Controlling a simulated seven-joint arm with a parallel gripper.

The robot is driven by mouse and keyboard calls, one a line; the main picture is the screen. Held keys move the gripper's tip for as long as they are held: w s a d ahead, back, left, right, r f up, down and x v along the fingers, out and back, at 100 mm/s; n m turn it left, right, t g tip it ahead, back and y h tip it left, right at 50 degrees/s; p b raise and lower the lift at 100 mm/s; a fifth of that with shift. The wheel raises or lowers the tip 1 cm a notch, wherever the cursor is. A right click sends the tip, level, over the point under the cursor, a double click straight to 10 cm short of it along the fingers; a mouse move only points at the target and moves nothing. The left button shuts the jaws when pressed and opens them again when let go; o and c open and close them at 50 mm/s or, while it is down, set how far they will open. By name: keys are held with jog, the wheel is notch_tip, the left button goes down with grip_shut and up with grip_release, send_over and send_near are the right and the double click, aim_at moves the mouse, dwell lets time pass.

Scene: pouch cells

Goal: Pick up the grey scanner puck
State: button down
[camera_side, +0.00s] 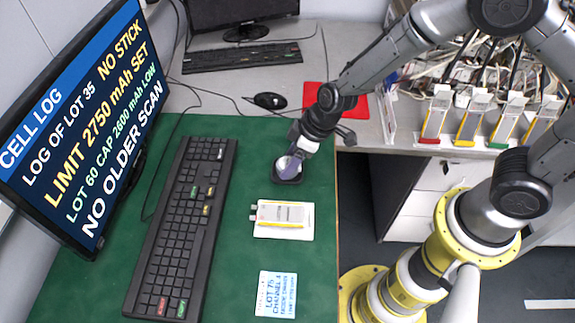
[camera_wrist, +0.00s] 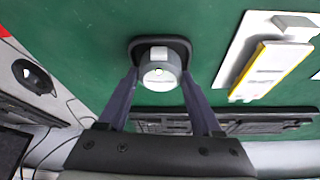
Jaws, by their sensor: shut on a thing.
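The grey scanner puck (camera_wrist: 160,70) is a round grey body with a pale top face, standing on a dark square base (camera_wrist: 184,47) on the green mat. My gripper (camera_wrist: 162,88) is shut on the puck, with one dark finger on each side of it. In the side view my gripper (camera_side: 291,160) comes down from the upper right onto the puck, and only part of the puck (camera_side: 284,166) shows beside the fingers. The puck's dark base (camera_side: 287,178) shows under it at the mat's right part. I cannot tell any gap between puck and base.
A pouch cell (camera_side: 284,215) lies on a pale plate (camera_side: 305,233) just nearer. A blue-and-white card (camera_side: 277,294) lies at the front. A long black keyboard (camera_side: 185,225) and a monitor (camera_side: 85,120) stand left. A mouse (camera_side: 270,101) and several cells in stands are behind.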

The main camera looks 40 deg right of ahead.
jog(key=shift+r, duration=0.15)
jog(key=shift+r, duration=0.5)
notch_tip(320, 180, up, 2)
jog(key=shift+r, duration=0.2)
jog(key=s+d+r, duration=0.5)
jog(key=s+r, duration=0.5)
jog(key=s, duration=0.3)
send_over(283, 163)
jog(key=s+d, duration=0.2)
jog(key=f, duration=0.9)
jog(key=shift+s+a+f, duration=0.1)
jog(key=shift+a, duration=0.1)
jog(key=shift+w+a+f, duration=0.15)
jog(key=shift+w+f, duration=0.2)
jog(key=shift+f, duration=0.1)
jog(key=shift+w+f, duration=0.2)
jog(key=shift+f, duration=1.5)
